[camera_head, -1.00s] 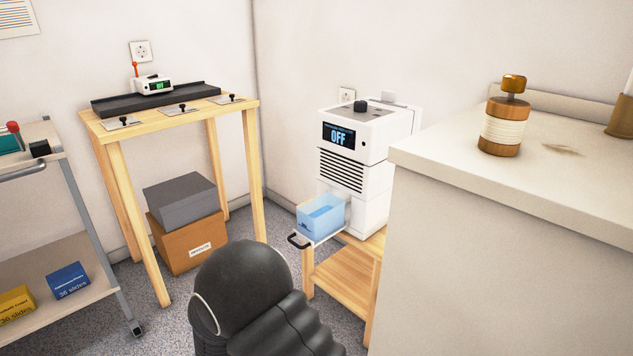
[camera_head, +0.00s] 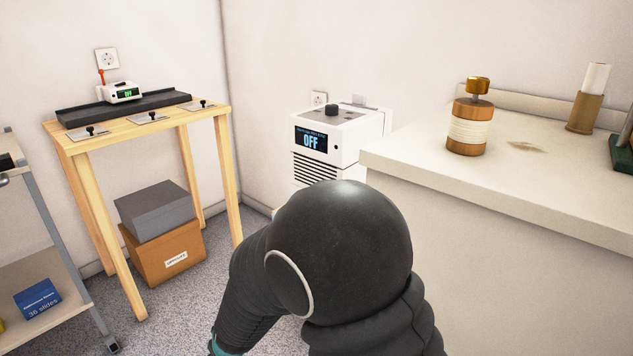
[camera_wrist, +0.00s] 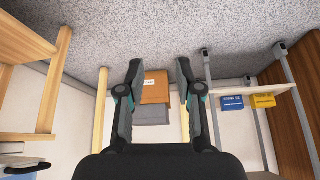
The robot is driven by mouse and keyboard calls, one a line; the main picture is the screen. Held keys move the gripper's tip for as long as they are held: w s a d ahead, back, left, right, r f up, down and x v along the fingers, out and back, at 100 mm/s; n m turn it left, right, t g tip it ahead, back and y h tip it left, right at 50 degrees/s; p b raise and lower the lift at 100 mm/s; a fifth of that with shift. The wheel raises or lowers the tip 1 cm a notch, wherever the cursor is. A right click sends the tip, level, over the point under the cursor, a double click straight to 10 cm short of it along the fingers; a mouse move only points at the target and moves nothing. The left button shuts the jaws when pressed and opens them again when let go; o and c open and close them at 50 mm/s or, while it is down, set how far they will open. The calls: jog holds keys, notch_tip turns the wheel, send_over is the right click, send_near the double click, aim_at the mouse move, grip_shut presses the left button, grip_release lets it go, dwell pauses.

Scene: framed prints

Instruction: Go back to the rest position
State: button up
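My gripper (camera_wrist: 158,72) shows in the wrist view with its two dark fingers apart. It is open, and nothing is held between the fingers. The wrist view is upside down, with the floor at the top. In the head view my dark arm fills the lower middle, and the gripper's fingers are not visible there.
The white machine (camera_head: 335,143) reading OFF is partly hidden behind my arm. A wooden table (camera_head: 140,130) stands at left over stacked boxes (camera_head: 160,230). A cart (camera_head: 50,260) is at far left.

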jog(key=s+d+r+m+h, duration=0.1)
jog(key=s+d+r+m, duration=0.1)
jog(key=s+d+r, duration=0.3)
jog(key=s+d+r+m+t+h+p, duration=0.1)
jog(key=s+d+r+m, duration=0.2)
jog(key=d+r, duration=1)
jog(key=s+d+r+m+h+p, duration=0.1)
jog(key=s+d+r, duration=0.6)
jog(key=d, duration=1.1)
notch_tip(320, 180, up, 3)
jog(key=shift+d+m+h, duration=0.4)
jog(key=shift+m+h, duration=0.1)
jog(key=shift+m, duration=0.7)
